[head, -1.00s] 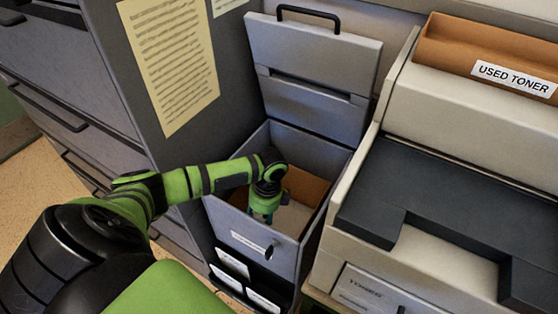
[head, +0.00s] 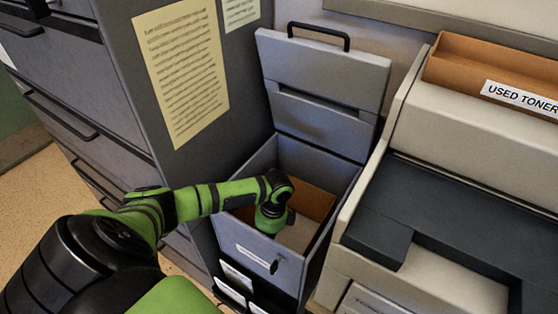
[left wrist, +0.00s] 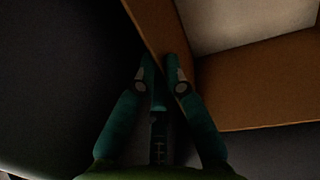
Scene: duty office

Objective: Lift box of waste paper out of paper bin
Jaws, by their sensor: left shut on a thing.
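The paper bin (head: 250,244) is a grey upright bin with its lid (head: 330,68) raised at the back. The brown box of waste paper (head: 314,199) sits down inside it, with pale paper in its bottom. My left gripper (head: 268,220) reaches down into the bin at the box's left side, its fingertips hidden behind the bin's front wall. In the left wrist view, its two teal fingers (left wrist: 160,64) are closed on the wall of the box (left wrist: 250,92), one on each side. My right gripper is not in view.
A beige printer (head: 455,125) with a dark top stands close on the right, with a brown used toner box (head: 460,72) on it. A grey cabinet (head: 105,85) stands close on the left. Papers (head: 183,70) hang on its side.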

